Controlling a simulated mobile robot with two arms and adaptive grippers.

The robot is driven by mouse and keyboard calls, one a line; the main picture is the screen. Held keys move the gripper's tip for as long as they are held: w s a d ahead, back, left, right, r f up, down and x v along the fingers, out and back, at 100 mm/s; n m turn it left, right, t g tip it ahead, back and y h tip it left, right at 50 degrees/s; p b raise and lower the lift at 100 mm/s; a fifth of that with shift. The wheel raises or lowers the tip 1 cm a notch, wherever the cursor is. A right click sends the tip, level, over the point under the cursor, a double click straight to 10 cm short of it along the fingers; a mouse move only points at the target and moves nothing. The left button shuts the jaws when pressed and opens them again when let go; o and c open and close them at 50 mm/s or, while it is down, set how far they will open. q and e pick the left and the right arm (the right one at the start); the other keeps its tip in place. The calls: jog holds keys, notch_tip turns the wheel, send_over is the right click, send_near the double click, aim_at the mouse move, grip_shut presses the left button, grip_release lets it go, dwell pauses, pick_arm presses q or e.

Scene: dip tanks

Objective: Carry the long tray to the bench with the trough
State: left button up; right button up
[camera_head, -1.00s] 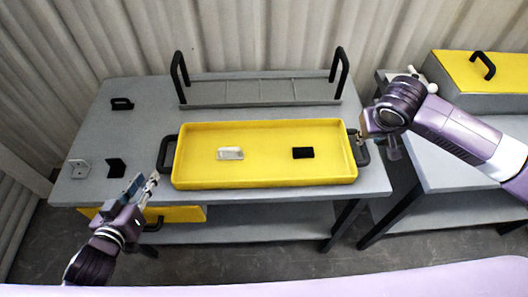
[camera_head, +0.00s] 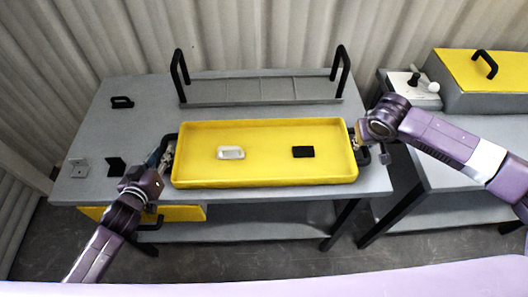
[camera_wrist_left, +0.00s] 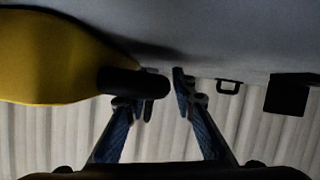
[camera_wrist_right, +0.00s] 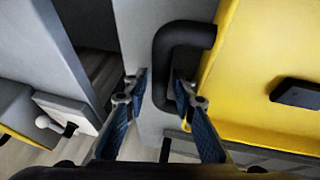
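The long yellow tray (camera_head: 265,172) lies level on the grey bench, with a black handle at each end. It holds a white block (camera_head: 231,152) and a black block (camera_head: 303,152). My left gripper (camera_head: 165,157) is at the tray's left handle (camera_wrist_left: 130,82); in the left wrist view its fingers are apart, with the handle's end reaching between them. My right gripper (camera_head: 364,150) is at the right handle (camera_wrist_right: 164,75); in the right wrist view its open fingers stand either side of the bar. I cannot tell which piece is the trough.
A grey divided holder (camera_head: 260,90) with two tall black handles stands behind the tray. Small brackets (camera_head: 116,166) sit at the bench's left. A second bench (camera_head: 450,172) at the right carries a yellow-lidded box (camera_head: 466,72) and a white lever block (camera_head: 412,88). A gap separates the benches.

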dwell(0.3)
pick_arm(q)
grip_shut()
pick_arm(e)
grip_shut()
pick_arm(q)
jog(key=shift+w+r, duration=0.15)
jog(key=shift+r, duration=0.05)
pick_arm(e)
jog(key=shift+w+r, duration=0.15)
